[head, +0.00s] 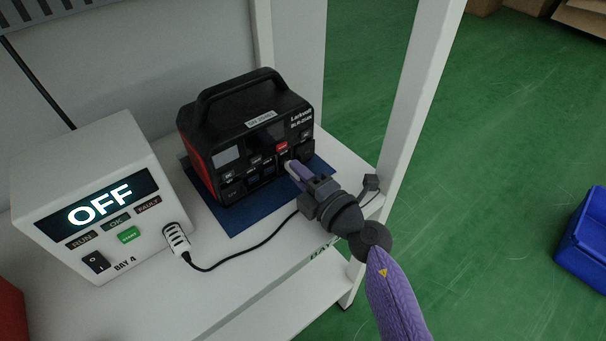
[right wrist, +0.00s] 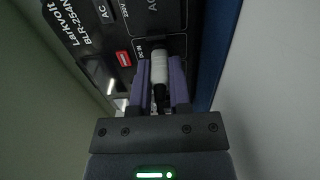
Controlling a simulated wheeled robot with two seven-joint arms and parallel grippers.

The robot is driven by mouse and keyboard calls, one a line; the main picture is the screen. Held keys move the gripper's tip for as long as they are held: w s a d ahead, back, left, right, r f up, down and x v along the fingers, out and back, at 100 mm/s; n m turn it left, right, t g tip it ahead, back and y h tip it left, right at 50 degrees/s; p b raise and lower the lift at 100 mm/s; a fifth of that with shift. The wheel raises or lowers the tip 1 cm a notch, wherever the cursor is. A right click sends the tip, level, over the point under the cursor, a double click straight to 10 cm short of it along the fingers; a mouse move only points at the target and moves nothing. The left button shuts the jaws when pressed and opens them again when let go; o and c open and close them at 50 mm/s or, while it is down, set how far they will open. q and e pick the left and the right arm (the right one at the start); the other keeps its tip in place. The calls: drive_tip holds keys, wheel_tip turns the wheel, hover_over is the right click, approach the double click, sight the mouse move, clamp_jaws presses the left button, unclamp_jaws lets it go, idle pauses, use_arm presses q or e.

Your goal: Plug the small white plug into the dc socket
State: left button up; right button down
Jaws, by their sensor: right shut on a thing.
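The black power station (head: 262,150) with red sides stands on a blue mat, its front panel of sockets and buttons facing my right gripper (head: 292,168). In the right wrist view, the purple fingers of my right gripper (right wrist: 160,85) are shut on the small white plug (right wrist: 161,70), a white cylinder with a black tail. The plug points at the power station's panel (right wrist: 122,40), beside a small label that seems to read DC. Its front end meets the panel in the picture; the dc socket is hidden, and I cannot tell how deep the plug sits. My left gripper is not in view.
A white box (head: 95,190) with an OFF display stands left of the power station. A white connector (head: 177,240) on its side has a black cable (head: 245,257) running towards my right gripper. A white post (head: 415,100) rises at the right. A blue bin (head: 585,245) is on the floor.

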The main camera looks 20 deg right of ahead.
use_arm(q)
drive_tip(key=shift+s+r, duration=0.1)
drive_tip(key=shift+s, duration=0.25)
use_arm(e)
drive_tip(key=shift+w, duration=0.15)
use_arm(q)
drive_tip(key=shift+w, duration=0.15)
use_arm(e)
drive_tip(key=shift+a, duration=0.1)
